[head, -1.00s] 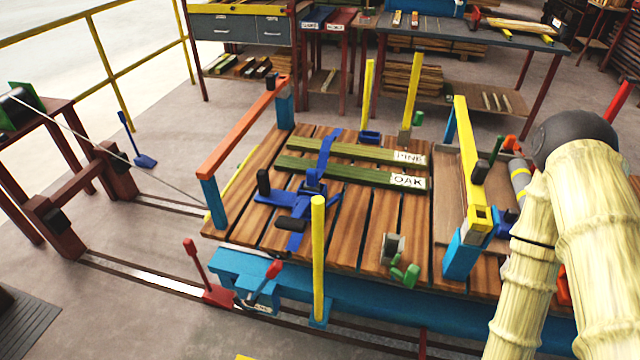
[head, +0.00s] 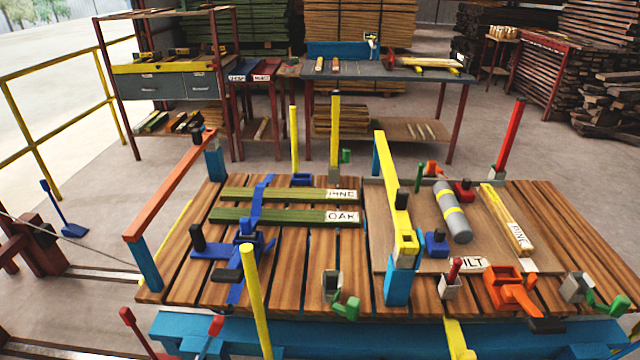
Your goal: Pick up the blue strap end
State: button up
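A blue strap (head: 257,203) lies across two green boards labelled PINE (head: 275,194) and OAK (head: 270,215) on the slatted wooden deck (head: 300,265). Its far end lies just beyond the PINE board, and its near end (head: 236,293) lies on the deck beside a yellow post. A blue ratchet-like piece (head: 245,236) sits on the strap, with a black grip (head: 197,236) upright to its left and a black pad (head: 228,275) in front. I cannot tell which end is the loose one. My gripper is not in view.
Yellow posts (head: 256,300) (head: 335,140), an orange rail (head: 172,185) and a yellow beam (head: 392,195) rise around the deck. A grey cylinder (head: 452,212) and orange clamp (head: 510,290) lie at right. The deck between strap and beam is mostly bare.

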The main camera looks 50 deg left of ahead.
aim_at(246, 229)
jog(key=z, duration=0.5)
jog(key=k, duration=0.6)
jog(key=u, duration=2.8)
